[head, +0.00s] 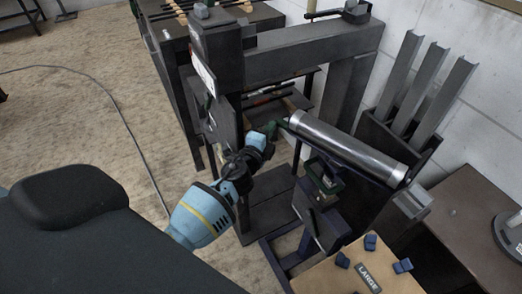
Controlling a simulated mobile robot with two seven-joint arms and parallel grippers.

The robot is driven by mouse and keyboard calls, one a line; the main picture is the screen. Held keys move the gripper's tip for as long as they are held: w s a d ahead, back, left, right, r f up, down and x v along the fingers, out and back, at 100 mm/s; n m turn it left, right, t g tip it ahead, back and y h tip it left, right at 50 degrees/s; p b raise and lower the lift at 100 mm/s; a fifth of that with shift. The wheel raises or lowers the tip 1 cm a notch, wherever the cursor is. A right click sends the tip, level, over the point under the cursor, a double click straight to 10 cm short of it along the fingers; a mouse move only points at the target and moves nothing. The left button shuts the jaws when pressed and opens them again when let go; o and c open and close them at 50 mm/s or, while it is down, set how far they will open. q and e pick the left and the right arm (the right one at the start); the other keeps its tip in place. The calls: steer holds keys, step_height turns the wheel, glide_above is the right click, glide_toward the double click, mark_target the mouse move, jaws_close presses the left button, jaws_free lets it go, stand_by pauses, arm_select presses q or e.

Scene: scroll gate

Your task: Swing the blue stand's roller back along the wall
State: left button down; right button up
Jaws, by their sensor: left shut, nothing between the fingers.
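The roller (345,146) is a shiny metal cylinder on a dark blue bar. It slants from the middle of the head view down to the right. The dark blue stand (330,228) is below it, with a small green-edged part (325,182) under the roller. My left gripper (274,129) is shut and empty, close to the roller's upper left end. I cannot tell whether it touches the roller or its bar. My right gripper is out of view.
A dark gate-like frame (305,55) stands behind the roller. Several grey metal channels (440,92) stand upright in a dark holder by the white wall (490,110). A wooden box marked LARGE (325,277) with blue knobs is at the front. Open floor (85,120) lies left.

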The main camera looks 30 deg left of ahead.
arm_select(q)
steer(key=shift+s, duration=0.1)
steer(key=s, duration=0.7)
steer(key=shift+s+d, duration=0.3)
steer(key=shift+d, duration=0.1)
